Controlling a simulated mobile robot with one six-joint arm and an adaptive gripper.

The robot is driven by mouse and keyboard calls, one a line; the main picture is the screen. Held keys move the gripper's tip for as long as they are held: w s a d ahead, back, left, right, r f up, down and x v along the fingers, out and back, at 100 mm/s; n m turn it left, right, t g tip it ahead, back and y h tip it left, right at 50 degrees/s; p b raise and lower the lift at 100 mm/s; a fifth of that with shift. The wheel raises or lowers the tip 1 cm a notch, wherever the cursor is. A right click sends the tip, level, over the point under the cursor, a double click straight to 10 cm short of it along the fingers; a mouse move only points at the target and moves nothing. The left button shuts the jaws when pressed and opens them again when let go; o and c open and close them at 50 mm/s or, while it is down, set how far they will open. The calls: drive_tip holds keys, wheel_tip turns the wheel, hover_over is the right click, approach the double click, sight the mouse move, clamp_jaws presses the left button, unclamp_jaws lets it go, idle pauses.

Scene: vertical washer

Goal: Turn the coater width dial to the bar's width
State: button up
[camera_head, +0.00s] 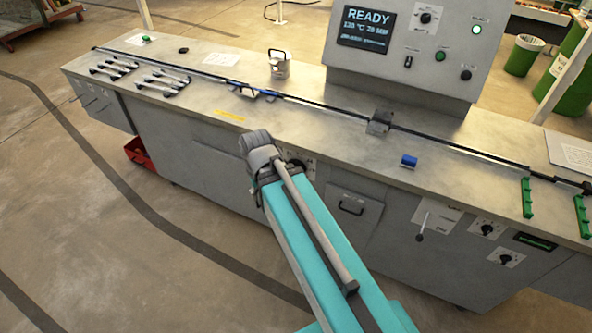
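My arm reaches up from the bottom of the picture to a grey joint in front of the machine's front face; my gripper does not show beyond it. A dark dial on a pale plate (310,167) sits just right of this joint, partly covered by my arm. Two more black dials on white plates, an upper one (487,229) and a lower one (506,259), are on the front face at the right. I cannot read which is the coater width dial. Several grey bars (163,82) lie at the left of the top; I cannot tell which bar is meant.
A panel (366,30) reads READY. A lever (420,236) and a drawer handle (351,207) project from the front. The floor at left is open.

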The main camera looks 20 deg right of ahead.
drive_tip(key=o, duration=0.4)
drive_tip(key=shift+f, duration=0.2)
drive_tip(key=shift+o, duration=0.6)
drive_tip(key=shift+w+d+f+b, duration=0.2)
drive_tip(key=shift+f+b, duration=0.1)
drive_tip(key=shift+b, duration=0.2)
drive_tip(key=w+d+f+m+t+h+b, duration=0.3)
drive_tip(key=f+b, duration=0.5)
drive_tip(key=b, duration=0.6)
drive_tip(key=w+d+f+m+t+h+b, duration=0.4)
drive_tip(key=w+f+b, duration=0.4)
drive_tip(key=b, duration=0.7)
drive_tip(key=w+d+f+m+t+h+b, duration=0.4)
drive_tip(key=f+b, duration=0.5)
drive_tip(key=b, duration=0.6)
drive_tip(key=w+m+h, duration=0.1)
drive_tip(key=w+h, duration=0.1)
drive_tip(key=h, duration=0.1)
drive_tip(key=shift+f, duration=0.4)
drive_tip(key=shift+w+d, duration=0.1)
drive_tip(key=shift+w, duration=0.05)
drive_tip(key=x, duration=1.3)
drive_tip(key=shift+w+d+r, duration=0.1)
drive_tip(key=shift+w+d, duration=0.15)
